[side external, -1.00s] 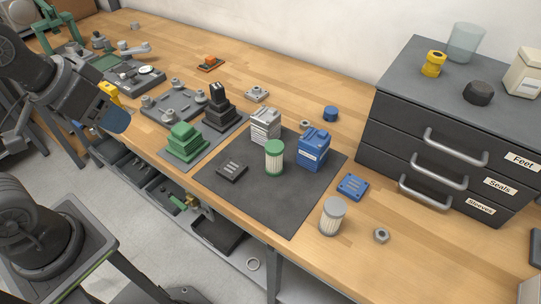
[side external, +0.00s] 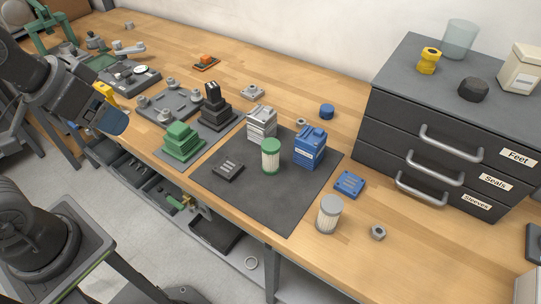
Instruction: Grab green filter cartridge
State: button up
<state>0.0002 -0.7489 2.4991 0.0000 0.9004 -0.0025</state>
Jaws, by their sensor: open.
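The green filter cartridge (side external: 271,157) stands upright on the dark mat (side external: 265,203). It has a green cap, a green base and a pale pleated body. A similar cartridge with a grey cap (side external: 329,214) stands on the bare wood at the mat's right front corner. My gripper (side external: 112,119) is at the left, over the bench's front edge, well apart from the green cartridge. Its fingers are open, and nothing shows between them.
A white-grey block (side external: 261,123) stands behind the green cartridge and a blue block (side external: 310,147) to its right. A flat black part (side external: 228,169) lies to its left. A green stepped block (side external: 181,142) stands further left. A drawer cabinet (side external: 440,130) fills the back right.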

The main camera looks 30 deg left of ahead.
jog(key=w+d+r+n+g, duration=0.1)
jog(key=w+d+r+n, duration=0.1)
jog(key=w+d+n, duration=0.3)
jog(key=n+g, duration=0.5)
jog(key=n, duration=0.6)
send_over(271, 144)
notch_tip(271, 144, down, 9)
notch_tip(271, 144, down, 8)
jog(key=shift+w, duration=0.1)
jog(key=shift+f, duration=2.7)
jog(key=shift+c, duration=0.2)
jog(key=shift+r, duration=0.1)
jog(key=c, duration=1)
